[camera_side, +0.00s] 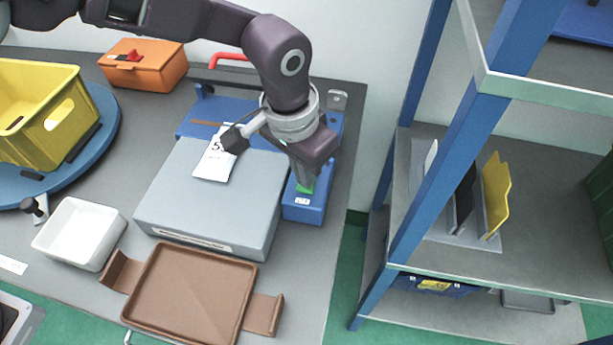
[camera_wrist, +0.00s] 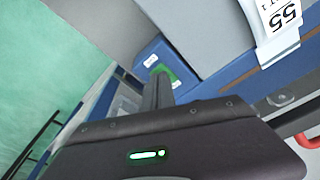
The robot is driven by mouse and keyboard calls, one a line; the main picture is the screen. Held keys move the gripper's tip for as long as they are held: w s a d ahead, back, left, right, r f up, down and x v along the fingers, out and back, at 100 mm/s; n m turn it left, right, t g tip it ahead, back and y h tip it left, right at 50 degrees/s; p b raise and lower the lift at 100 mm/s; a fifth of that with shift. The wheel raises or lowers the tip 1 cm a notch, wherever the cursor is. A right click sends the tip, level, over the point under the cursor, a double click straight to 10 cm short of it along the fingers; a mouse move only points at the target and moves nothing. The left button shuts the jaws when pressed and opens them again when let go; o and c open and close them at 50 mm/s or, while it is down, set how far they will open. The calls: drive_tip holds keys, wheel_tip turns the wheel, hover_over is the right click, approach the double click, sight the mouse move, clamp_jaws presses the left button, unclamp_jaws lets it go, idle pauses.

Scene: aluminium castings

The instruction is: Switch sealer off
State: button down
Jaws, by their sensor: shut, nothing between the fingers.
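The sealer is a blue machine with a large grey lid (camera_side: 205,205) on the bench. A blue switch box (camera_side: 303,209) stands at its right side, with a small white label on its front. A green switch (camera_side: 309,188) shows on top of that box; it also appears in the wrist view (camera_wrist: 166,71). My gripper (camera_side: 304,184) is shut and empty, pointing down at the switch. In the wrist view, the closed fingertips (camera_wrist: 159,84) cover part of the green. I cannot tell whether they touch it. A white number tag (camera_side: 216,158) lies on the lid.
A brown tray (camera_side: 190,292) and a white bin (camera_side: 80,233) stand in front and left. A yellow crate (camera_side: 40,110) on a blue turntable and an orange box (camera_side: 145,68) are further left. A blue-framed shelf rack (camera_side: 412,190) stands right, across a gap.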

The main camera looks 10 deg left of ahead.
drive_tip(key=shift+f, duration=0.6)
drive_tip(key=shift+r, duration=3.55)
drive_tip(key=s+a+r+n+t, duration=0.1)
drive_tip(key=s+a+r+n, duration=0.15)
drive_tip(key=a+r, duration=0.7)
drive_tip(key=s+a+r+n+t, duration=0.1)
drive_tip(key=s+a+r, duration=0.4)
drive_tip(key=a, duration=0.7)
drive_tip(key=s+a+f+n+t, duration=0.2)
drive_tip(key=s+a, duration=0.9)
drive_tip(key=s, duration=0.4)
drive_tip(key=shift+y, duration=0.4)
drive_tip(key=shift+n, duration=0.25)
